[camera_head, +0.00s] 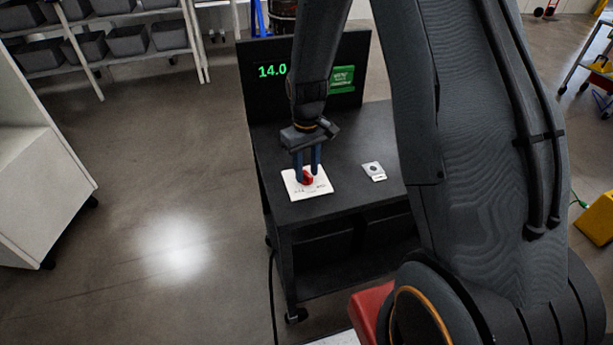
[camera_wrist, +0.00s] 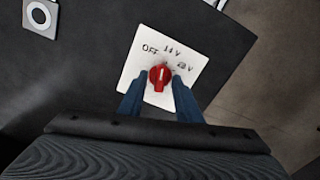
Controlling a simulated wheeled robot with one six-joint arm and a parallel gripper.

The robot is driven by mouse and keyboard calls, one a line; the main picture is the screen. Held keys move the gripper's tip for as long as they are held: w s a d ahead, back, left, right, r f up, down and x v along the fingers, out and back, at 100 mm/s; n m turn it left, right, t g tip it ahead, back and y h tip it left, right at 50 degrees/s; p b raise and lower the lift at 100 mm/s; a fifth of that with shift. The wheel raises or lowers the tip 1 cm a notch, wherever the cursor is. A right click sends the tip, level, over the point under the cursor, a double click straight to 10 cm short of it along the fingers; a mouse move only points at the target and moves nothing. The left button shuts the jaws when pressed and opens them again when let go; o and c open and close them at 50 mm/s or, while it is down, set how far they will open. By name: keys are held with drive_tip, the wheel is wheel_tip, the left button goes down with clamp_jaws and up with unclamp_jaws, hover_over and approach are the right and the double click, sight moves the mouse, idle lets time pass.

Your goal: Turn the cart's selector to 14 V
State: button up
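The selector is a red knob (camera_wrist: 160,77) on a white plate (camera_wrist: 140,72) marked OFF, 14 V and a third label that looks like 28 V. The knob's white mark points up, roughly toward 14 V. The plate also shows in the head view (camera_head: 318,189), on top of the dark cart (camera_head: 345,165). The cart's display (camera_head: 272,71) reads 14.0 in green. My gripper (camera_head: 307,172) points down at the knob, its two blue fingers on either side of it. In the wrist view the fingers look apart, about as wide as the knob.
A small light plate with a round dark button (camera_head: 374,170) sits on the cart to the right of the selector. A green lit panel (camera_head: 342,79) is on the upright screen. Shelves with grey bins (camera_head: 127,40) stand back left. A white cabinet (camera_head: 38,180) stands at left.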

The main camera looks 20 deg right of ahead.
drive_tip(key=shift+f, duration=0.45)
drive_tip(key=shift+c, duration=0.4)
clamp_jaws()
drive_tip(key=m+p, duration=0.1)
drive_tip(key=m, duration=0.1)
drive_tip(key=shift+m, duration=0.4)
drive_tip(key=shift+o, duration=1.6)
unclamp_jaws()
